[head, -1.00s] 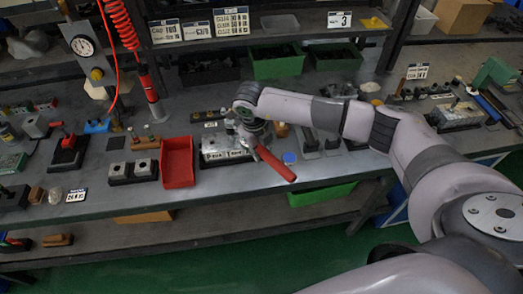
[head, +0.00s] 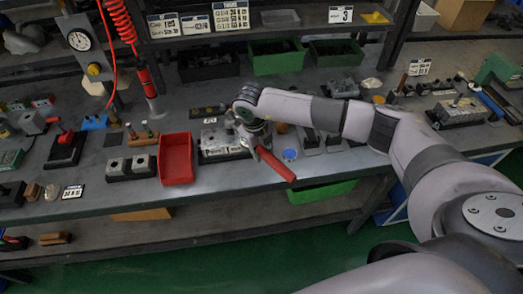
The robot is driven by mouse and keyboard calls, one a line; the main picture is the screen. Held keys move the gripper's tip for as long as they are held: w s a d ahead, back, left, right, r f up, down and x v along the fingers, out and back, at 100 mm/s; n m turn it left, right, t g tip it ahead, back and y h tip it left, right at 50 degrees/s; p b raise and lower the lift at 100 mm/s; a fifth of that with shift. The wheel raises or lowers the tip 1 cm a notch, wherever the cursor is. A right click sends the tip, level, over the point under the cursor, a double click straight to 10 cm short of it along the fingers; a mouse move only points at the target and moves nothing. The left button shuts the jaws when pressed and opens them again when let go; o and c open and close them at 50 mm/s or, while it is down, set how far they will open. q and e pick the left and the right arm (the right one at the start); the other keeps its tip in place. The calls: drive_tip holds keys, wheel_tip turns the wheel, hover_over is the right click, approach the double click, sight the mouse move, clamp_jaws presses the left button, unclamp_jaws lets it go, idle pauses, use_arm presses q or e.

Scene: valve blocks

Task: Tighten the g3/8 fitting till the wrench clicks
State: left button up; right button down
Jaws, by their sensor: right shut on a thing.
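A valve block (head: 215,150) with a white-labelled front stands on the bench near the middle. A wrench with a red handle (head: 276,165) lies across its right end, the handle pointing down and right past the block. My right gripper (head: 247,128) is over the right end of the block and shut on the wrench. The arm hides much of the wrench head. I cannot make out the g3/8 fitting or how the wrench sits on it. My left gripper is out of view.
A red tray (head: 176,180) is left of the block. A blue round item (head: 290,154) lies right of the handle. Black blocks with fittings (head: 131,165) stand left of the tray. Green bins (head: 276,62) stand behind. The bench's front edge is close.

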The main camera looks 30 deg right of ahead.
drive_tip(key=shift+f+b, duration=0.55)
drive_tip(key=shift+f, duration=0.05)
drive_tip(key=shift+a, duration=0.15)
drive_tip(key=shift+s+a+m, duration=0.15)
drive_tip(key=shift+a+m, duration=0.85)
drive_tip(key=shift+a, duration=0.1)
drive_tip(key=shift+a+m+g, duration=0.3)
drive_tip(key=shift+a+m, duration=0.6)
drive_tip(key=shift+a, duration=0.35)
drive_tip(key=shift+a+m+b, duration=0.3)
drive_tip(key=shift+a+m, duration=0.6)
drive_tip(key=shift+a, duration=0.3)
